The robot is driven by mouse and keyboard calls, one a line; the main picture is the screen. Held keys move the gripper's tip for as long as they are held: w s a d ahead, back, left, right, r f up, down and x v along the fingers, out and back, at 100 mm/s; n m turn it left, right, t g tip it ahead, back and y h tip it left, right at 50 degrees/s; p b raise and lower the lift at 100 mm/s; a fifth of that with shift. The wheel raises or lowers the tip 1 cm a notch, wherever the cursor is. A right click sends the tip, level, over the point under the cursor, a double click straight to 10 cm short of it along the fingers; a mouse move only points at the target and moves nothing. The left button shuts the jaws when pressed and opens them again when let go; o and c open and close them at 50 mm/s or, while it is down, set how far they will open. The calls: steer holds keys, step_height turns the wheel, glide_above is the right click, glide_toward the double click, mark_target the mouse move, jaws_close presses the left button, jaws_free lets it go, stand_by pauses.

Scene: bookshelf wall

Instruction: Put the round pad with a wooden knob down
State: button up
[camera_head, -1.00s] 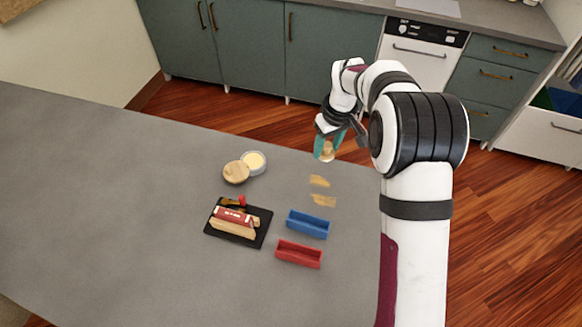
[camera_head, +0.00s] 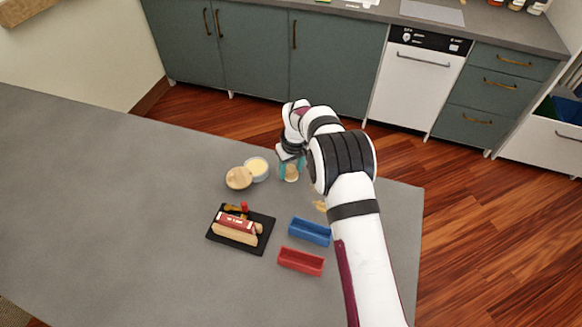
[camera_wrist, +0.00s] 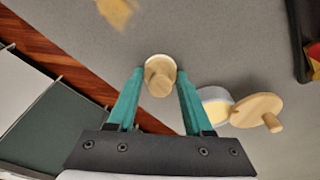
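The round pad with a wooden knob (camera_wrist: 160,68) is pale tan and lies between my fingertips in the wrist view, knob toward the camera. It also shows in the head view (camera_head: 291,173), over the far part of the grey table. My gripper (camera_wrist: 160,78) has its two teal fingers apart on either side of the pad, with narrow gaps visible, so it looks open. In the head view my gripper (camera_head: 290,168) is just right of a tin of pale cream (camera_head: 257,168). The pad seems to be at the tabletop, but contact is hard to tell.
A wooden disc with a peg (camera_head: 238,178) leans by the tin. A black tray (camera_head: 255,243) holds a red-labelled block and tools. A blue bin (camera_head: 310,232) and a red bin (camera_head: 301,261) stand nearer. A tan smear (camera_head: 320,206) is partly behind my arm. The table's left is clear.

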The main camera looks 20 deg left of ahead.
mark_target(294, 178)
steer(key=o, duration=0.4)
steer(key=shift+r, duration=0.1)
step_height(294, 178, up, 12)
steer(key=s+d, duration=0.1)
steer(key=s+d+r+m, duration=0.6)
steer(key=s+d+r, duration=0.4)
steer(key=d, duration=0.3)
steer(key=s+d+m, duration=0.4)
steer(key=s+d, duration=0.1)
steer(key=s, duration=0.7)
steer(key=s+d+m+g, duration=0.1)
steer(key=s+d+m, duration=0.3)
steer(key=s, duration=0.8)
steer(key=shift+s+d+f+m+y, duration=0.2)
steer(key=shift+d+f+m+y, duration=0.1)
steer(key=shift+d+f, duration=0.1)
